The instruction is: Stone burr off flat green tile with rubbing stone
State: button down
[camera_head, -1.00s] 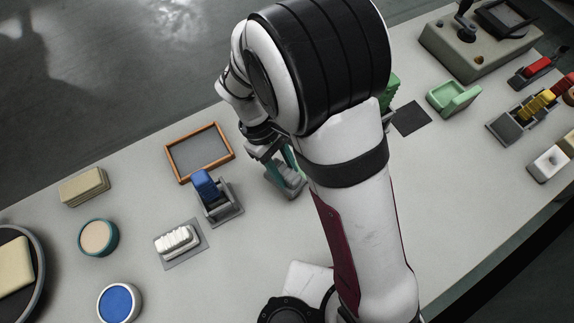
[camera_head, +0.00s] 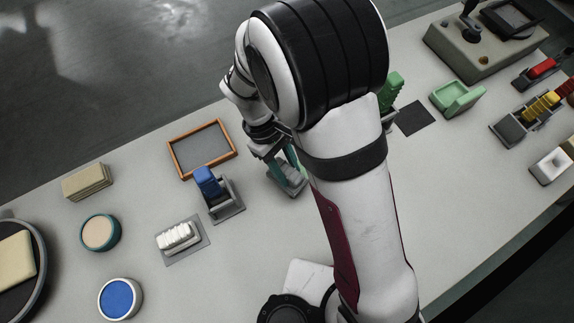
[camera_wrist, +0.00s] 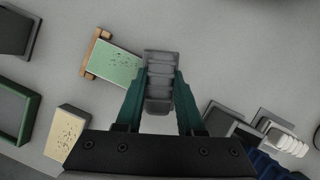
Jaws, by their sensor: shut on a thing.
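My gripper (camera_wrist: 158,98) is shut on a grey ribbed block (camera_wrist: 160,68), which looks like the rubbing stone, between its teal fingers. In the head view my gripper (camera_head: 283,170) is low over the middle of the table, partly hidden by my arm; whether the block touches the table is unclear. The flat green tile (camera_wrist: 118,66) shows in the wrist view just left of the block, with dark specks on its face and a wooden bar (camera_wrist: 97,54) along its left end. Block and tile look close; contact cannot be told. My arm hides the tile in the head view.
A speckled cream block (camera_wrist: 67,131) and a green-rimmed tray (camera_wrist: 31,118) lie left in the wrist view. A blue-handled tool in a grey stand (camera_head: 226,207), a white brush (camera_head: 178,237) and a wood-framed tray (camera_head: 228,154) stand left of my gripper in the head view.

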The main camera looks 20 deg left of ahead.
jog(key=shift+f, duration=0.55)
dwell(0.5)
jog(key=shift+w+d, duration=0.1)
jog(key=shift+w+d, duration=2.1)
jog(key=shift+w+d, duration=0.1)
jog(key=shift+w+d, duration=2.1)
jog(key=shift+s+a, duration=2.2)
